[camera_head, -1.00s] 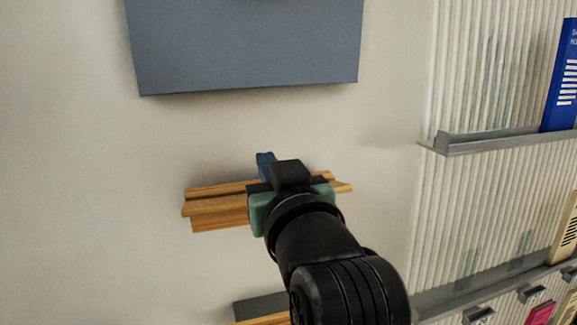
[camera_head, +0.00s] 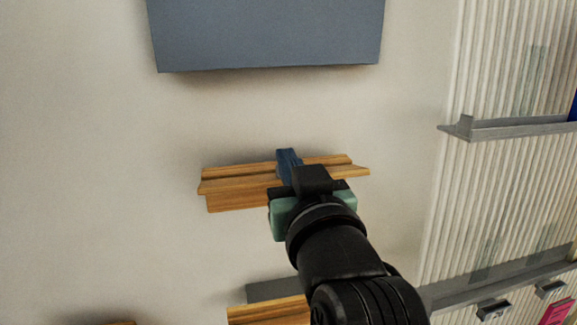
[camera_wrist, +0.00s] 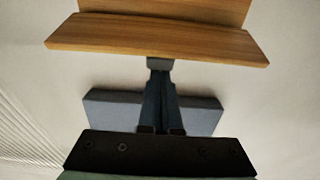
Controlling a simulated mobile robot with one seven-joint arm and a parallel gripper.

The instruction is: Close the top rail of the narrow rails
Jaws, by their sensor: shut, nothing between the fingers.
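The upper wooden rail (camera_head: 233,193) is a narrow ledge with a grooved top on the pale wall, in the middle of the head view. It also fills the top of the wrist view (camera_wrist: 155,38). My gripper (camera_head: 287,155) is black and green with blue fingers, and it is shut and empty. In the head view its fingers overlap the rail right of the middle. In the wrist view the fingertips (camera_wrist: 158,63) are at the rail's edge; I cannot tell if they touch. My wrist hides part of the rail's right half.
A blue-grey panel (camera_head: 265,32) is above the rail. A lower wooden rail (camera_head: 268,312) with a grey strip (camera_head: 280,289) is below, partly hidden by my arm. At right, grey shelves (camera_head: 525,127) line a ribbed wall. The wall left of the rail is bare.

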